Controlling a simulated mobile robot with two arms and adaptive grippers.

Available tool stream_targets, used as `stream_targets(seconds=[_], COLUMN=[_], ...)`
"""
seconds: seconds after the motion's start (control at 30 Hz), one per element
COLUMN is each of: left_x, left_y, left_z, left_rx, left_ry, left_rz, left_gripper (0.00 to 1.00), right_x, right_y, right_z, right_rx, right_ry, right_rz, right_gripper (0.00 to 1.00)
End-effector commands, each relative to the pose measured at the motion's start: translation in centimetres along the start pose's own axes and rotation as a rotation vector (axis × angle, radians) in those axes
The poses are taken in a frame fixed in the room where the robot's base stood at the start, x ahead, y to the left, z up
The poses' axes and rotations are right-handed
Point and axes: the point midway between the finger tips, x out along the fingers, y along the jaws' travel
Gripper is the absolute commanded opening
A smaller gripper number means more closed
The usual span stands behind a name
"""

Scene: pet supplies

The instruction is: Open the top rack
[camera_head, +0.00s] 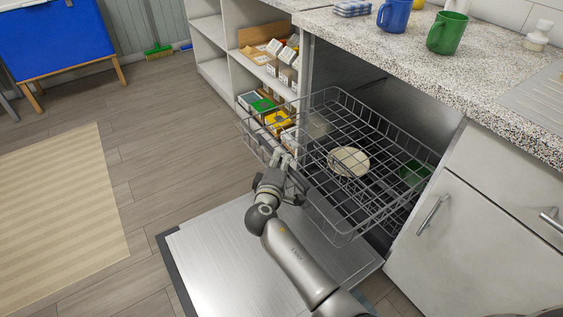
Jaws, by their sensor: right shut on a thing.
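The top rack (338,215) is a grey wire basket, pulled partly out of the dishwasher under the counter. Its front reaches over the open dishwasher door (225,262), which lies flat. My right gripper (283,160) is at the rack's front wire side and shut on it; the fingertips are small in view. A cream plate (348,162) and a green item (415,174) show through the wires; I cannot tell whether they are in this rack or below it. My left gripper is not in view.
The speckled counter (420,62) above holds a blue mug (394,15) and a green mug (448,33). A white cabinet (470,240) stands right of the dishwasher. White shelves (213,52) with boxes stand left of it.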

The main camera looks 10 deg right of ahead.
Motion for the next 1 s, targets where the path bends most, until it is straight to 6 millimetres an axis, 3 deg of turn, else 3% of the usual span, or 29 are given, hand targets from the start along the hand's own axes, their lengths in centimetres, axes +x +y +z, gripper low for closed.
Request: stream_targets(seconds=[0.1, 0.47, 0.67, 1.0], left_x=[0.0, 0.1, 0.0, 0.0], left_y=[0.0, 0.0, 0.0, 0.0], left_z=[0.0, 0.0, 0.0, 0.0], left_rx=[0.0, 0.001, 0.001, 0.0], left_ry=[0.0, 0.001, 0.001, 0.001], left_rz=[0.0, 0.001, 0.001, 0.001], left_gripper=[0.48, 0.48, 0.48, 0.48], right_x=[0.0, -0.4, -3.0, -9.9], right_y=[-0.1, -0.1, -0.1, -0.1], right_z=[0.0, 0.0, 0.0, 0.0], right_rx=[0.0, 0.0, 0.002, 0.001], right_ry=[0.002, 0.001, 0.002, 0.001], right_rz=[-0.001, -0.001, -0.002, -0.003], right_gripper=[0.23, 0.23, 0.23, 0.23])
